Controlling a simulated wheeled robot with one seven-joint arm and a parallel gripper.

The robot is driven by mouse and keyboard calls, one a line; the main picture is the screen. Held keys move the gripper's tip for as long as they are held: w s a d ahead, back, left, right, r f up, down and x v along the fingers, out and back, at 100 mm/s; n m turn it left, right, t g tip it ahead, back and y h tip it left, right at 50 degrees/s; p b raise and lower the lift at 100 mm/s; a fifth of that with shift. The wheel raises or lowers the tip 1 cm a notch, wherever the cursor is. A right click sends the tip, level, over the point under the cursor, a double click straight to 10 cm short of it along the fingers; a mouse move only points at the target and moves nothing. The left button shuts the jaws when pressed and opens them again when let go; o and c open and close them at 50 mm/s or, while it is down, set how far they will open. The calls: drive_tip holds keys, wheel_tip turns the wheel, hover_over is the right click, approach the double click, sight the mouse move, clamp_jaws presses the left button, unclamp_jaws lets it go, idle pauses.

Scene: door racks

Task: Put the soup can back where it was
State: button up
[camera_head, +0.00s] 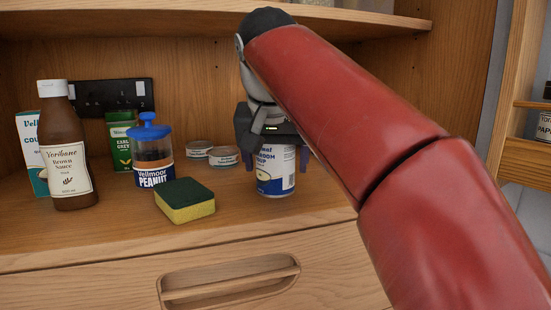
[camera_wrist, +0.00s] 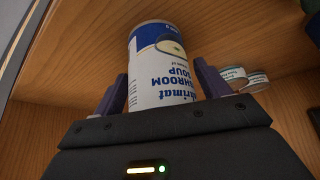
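The soup can (camera_head: 275,180) is white and blue, labelled mushroom soup, and appears to stand upright near the front of the wooden shelf, right of the sponge. The gripper hides the can's top in the head view.
A green and yellow sponge (camera_head: 185,200), a blue-lidded peanut jar (camera_head: 153,165), two low tins (camera_head: 223,156), a green tea box (camera_head: 120,145), a brown sauce bottle (camera_head: 66,160) and a white box (camera_head: 30,150) stand to the left. A board (camera_head: 330,12) runs overhead.

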drive_tip(key=shift+o, duration=0.5)
drive_tip(key=shift+r, duration=0.1)
drive_tip(key=shift+r, duration=0.25)
drive_tip(key=p+v, duration=0.3)
drive_tip(key=v, duration=0.8)
drive_tip(key=shift+s+r, duration=0.25)
drive_tip(key=shift+r, duration=0.05)
